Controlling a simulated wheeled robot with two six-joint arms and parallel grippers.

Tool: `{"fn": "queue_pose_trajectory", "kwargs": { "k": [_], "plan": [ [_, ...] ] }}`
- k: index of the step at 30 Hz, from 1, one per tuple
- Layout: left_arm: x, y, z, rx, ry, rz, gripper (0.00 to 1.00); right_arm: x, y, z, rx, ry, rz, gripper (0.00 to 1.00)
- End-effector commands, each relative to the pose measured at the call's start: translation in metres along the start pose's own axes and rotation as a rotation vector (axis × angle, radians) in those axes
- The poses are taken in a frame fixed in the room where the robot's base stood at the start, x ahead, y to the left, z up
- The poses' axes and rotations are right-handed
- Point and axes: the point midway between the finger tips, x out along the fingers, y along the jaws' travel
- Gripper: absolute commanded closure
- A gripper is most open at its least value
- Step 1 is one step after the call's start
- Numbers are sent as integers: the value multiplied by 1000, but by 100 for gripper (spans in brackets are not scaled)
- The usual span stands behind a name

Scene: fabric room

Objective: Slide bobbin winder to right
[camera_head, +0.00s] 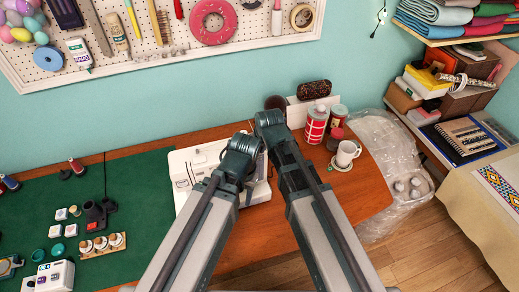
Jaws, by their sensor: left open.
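A white sewing machine (182,170) stands on the wooden table, largely covered by my two arms. Its left end and a strip of its right side show. I cannot make out the bobbin winder on it; that area is small and partly blocked. My left gripper (229,181) is low over the machine, beneath the bend of my left arm, and is open. Its fingertips are hard to see, and I cannot tell whether it touches the machine. My right arm reaches up past the machine's right side; its gripper is hidden.
A green cutting mat (140,190) with small jars and spools covers the table's left part. To the right stand a red-and-white can (315,125), a white mug (346,153) and other containers. A pegboard (150,45) hangs on the wall behind.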

Motion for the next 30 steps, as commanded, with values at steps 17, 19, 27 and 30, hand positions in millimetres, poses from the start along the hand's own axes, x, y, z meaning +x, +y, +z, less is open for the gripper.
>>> {"fn": "queue_pose_trajectory", "kwargs": {
  "k": [17, 19, 27, 30],
  "plan": [
    [0, 0, 0, 0, 0, 0, 50, 0, 2, 0, 1, 0, 0, 100],
    [0, 0, 0, 0, 0, 0, 50, 0, 8, 0, 3, 0, 1, 100],
    [0, 0, 0, 0, 0, 0, 50, 0, 14, 0, 0, 0, 3, 100],
    [0, 0, 0, 0, 0, 0, 50, 0, 14, 0, 0, 0, 3, 74]
  ]
}}
